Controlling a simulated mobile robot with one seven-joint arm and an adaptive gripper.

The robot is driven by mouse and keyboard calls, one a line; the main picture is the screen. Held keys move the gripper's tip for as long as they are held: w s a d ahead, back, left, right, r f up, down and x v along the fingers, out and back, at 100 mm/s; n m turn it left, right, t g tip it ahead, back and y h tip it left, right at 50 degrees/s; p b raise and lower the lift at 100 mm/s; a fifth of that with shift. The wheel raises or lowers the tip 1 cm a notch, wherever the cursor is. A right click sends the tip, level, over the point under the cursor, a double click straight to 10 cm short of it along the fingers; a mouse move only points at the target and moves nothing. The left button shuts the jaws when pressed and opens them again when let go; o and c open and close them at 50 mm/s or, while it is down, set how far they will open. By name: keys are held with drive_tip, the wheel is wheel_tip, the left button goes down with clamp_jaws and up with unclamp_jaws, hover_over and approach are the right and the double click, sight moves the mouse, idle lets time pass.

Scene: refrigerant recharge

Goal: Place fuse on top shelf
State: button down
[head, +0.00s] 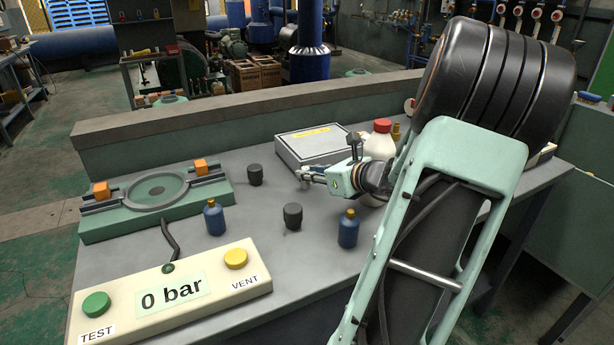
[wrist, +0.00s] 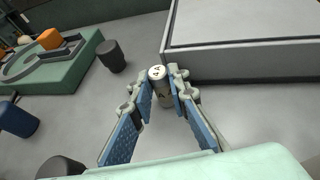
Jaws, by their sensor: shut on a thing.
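The fuse (wrist: 158,73) is a small pale cylinder with dark markings on its end, seen in the wrist view between my fingertips. My gripper (wrist: 161,86) is shut on it, with the blue-padded fingers on both sides. In the head view my gripper (head: 308,176) is low over the grey workbench (head: 190,262), in front of a grey-white box (head: 311,146). The fuse is too small to make out clearly there. I cannot identify the top shelf for certain in either view.
Two black cylinders (head: 255,175) (head: 292,216) and two blue bottles (head: 215,217) (head: 348,229) stand around my gripper. A red-capped white bottle (head: 380,142) stands right. A green fixture (head: 110,222) and a button panel (head: 205,290) occupy the left and front.

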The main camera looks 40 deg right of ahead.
drive_tip(key=shift+r, duration=0.15)
drive_tip(key=shift+r+p, duration=1.7)
drive_tip(key=shift+r, duration=0.05)
drive_tip(key=s+a+r+p, duration=0.8)
drive_tip(key=s+a+r, duration=0.1)
drive_tip(key=s, duration=0.1)
drive_tip(key=shift+s+a+r+p, duration=0.15)
drive_tip(key=shift+s+a+p, duration=0.05)
drive_tip(key=shift+p, duration=0.15)
drive_tip(key=shift+s, duration=0.1)
